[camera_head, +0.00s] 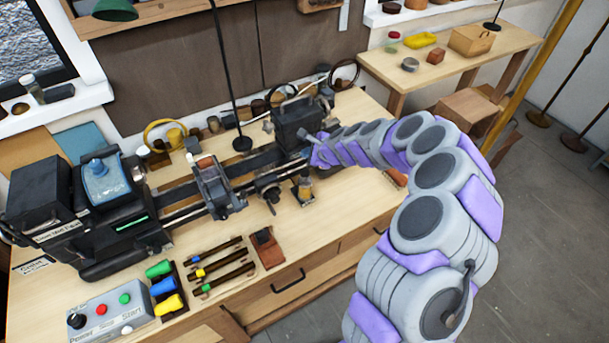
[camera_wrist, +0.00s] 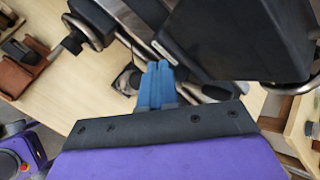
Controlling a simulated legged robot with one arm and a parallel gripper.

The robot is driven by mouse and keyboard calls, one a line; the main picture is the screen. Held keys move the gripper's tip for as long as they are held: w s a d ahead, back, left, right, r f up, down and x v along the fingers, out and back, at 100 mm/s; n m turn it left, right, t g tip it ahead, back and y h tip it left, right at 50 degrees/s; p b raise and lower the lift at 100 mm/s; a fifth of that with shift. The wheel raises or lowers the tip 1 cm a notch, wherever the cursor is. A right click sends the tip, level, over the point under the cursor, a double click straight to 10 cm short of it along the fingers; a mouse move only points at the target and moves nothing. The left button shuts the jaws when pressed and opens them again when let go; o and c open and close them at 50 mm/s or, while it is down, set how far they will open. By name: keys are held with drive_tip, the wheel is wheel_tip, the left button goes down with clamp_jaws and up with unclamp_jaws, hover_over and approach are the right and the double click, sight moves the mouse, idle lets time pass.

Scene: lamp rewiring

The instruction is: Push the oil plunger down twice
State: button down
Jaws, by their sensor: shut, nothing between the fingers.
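My gripper shows in the wrist view as two blue fingers (camera_wrist: 157,82) pressed together, with nothing between them. The fingertips are over a small dark round part (camera_wrist: 126,80) beside the lathe; I cannot tell if they touch it. In the head view my arm reaches to the lathe's right end, by the dark tailstock (camera_head: 297,118), and the fingertips are hidden. A small amber-topped fitting (camera_head: 303,190) stands at the bench side of the lathe, below my wrist. It may be the oiler, but I cannot make out a plunger for certain.
The lathe (camera_head: 180,212) runs along the bench, its blue-topped headstock (camera_head: 106,180) at left. A control box (camera_head: 108,312), coloured-handled tools (camera_head: 220,268) and a brown block (camera_head: 267,247) lie in front. In the wrist view, dark machine parts (camera_wrist: 235,35) stand close beyond the fingers.

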sight(306, 173)
wheel_tip(306, 173, down, 5)
drive_tip(key=b, duration=0.3)
drive_tip(key=shift+r, duration=0.15)
drive_tip(key=shift+a+f, duration=0.3)
drive_tip(key=shift+a, duration=0.2)
drive_tip(key=shift+d+r, duration=0.1)
drive_tip(key=shift+d, duration=0.5)
drive_tip(key=shift+a, duration=0.15)
drive_tip(key=shift+a, duration=0.3)
drive_tip(key=shift+d, duration=0.3)
drive_tip(key=shift+a, duration=0.2)
